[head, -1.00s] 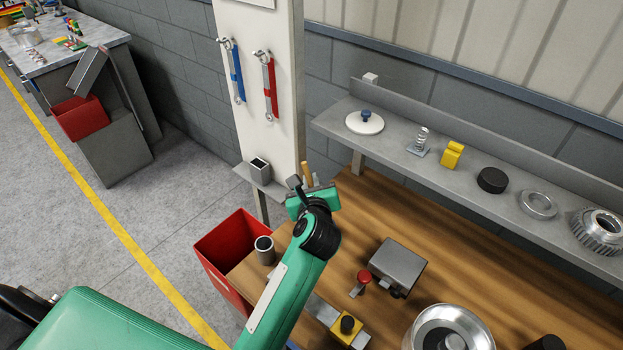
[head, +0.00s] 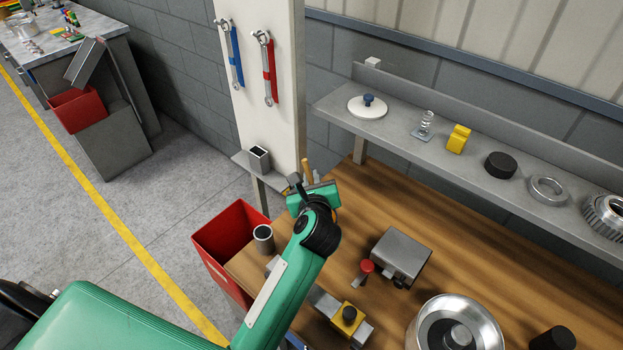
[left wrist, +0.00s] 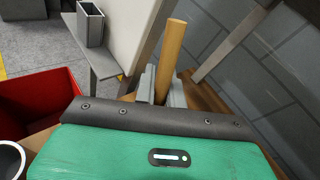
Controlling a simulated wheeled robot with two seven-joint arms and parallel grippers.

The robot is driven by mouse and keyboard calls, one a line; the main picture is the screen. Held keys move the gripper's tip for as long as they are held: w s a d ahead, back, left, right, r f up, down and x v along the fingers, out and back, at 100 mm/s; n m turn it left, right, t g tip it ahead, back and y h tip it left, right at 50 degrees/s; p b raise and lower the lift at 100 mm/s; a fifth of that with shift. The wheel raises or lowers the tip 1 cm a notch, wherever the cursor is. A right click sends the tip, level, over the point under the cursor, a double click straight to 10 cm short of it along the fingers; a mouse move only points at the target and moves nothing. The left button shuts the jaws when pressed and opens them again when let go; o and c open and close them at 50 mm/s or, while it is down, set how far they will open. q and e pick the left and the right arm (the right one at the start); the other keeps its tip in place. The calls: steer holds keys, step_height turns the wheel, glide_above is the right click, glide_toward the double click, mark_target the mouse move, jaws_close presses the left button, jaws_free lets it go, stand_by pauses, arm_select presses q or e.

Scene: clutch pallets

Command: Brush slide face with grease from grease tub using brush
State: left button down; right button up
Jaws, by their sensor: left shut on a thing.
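My left gripper (head: 314,180) is shut on a wooden handle (head: 307,170), probably the brush's. In the left wrist view the handle (left wrist: 171,48) stands up, slightly tilted, between the two grey fingers (left wrist: 160,88). The lower end and any bristles are hidden behind the gripper. An open grey cup (head: 263,238) stands on the bench's left end, left of my left arm; I cannot tell if it is the grease tub. A metal bar with a yellow block (head: 347,318) lies on the bench to the right of the arm; I cannot tell if it bears the slide face. My right gripper is not in view.
A grey square holder (head: 258,159) sits on a small shelf by the post, near the gripper. A red bin (head: 222,250) stands left of the bench. A grey box (head: 400,255), red knob (head: 366,268) and silver round part (head: 455,305) occupy the bench. A parts shelf (head: 390,128) runs behind.

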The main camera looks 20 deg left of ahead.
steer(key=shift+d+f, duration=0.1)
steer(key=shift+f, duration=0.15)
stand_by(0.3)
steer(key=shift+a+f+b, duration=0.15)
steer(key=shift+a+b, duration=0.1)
steer(key=shift+b, duration=0.15)
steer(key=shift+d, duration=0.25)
stand_by(0.7)
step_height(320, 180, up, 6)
steer(key=p, duration=0.6)
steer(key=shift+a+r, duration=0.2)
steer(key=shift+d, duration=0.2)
stand_by(0.5)
